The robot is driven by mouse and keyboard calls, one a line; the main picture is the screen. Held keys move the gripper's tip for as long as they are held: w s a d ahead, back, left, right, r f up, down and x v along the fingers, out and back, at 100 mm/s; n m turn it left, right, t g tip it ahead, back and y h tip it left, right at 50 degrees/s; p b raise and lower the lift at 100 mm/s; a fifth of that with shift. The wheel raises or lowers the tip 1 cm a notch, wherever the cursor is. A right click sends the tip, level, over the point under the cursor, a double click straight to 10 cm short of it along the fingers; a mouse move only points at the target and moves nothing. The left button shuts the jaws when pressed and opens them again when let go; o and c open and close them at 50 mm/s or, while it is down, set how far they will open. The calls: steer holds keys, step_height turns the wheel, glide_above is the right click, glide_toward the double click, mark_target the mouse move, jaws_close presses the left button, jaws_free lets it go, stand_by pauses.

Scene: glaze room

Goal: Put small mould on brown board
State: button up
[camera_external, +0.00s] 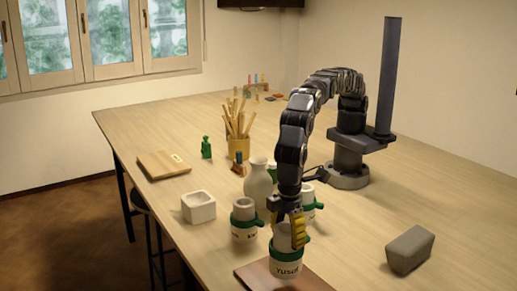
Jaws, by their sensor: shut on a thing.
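A white cylindrical mould (286,268) with a green band and dark lettering is at the bottom centre, upright. My gripper (290,235) points down from above and is shut on its upper part; a yellow finger shows on the right side. The brown board (252,277) lies at the front edge of the picture, partly cut off, directly below and around the mould in this view. I cannot tell whether the mould's base touches the board. Two similar banded moulds stand behind it, one to the left (243,229) and one to the right (309,203), partly hidden by my arm.
A white square hollow block (198,207) and a white vase (257,182) stand near the moulds. A grey block (410,250) sits on the right. A light wooden board (163,165), green bottle (206,148) and tool pot (239,149) stand farther back. The table's right side is mostly clear.

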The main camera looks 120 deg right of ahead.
mark_target(283, 241)
steer(key=shift+w+a+f, duration=0.2)
steer(key=shift+w+f, duration=0.15)
steer(key=shift+f, duration=1.6)
steer(key=shift+f, duration=0.1)
steer(key=o, duration=1.1)
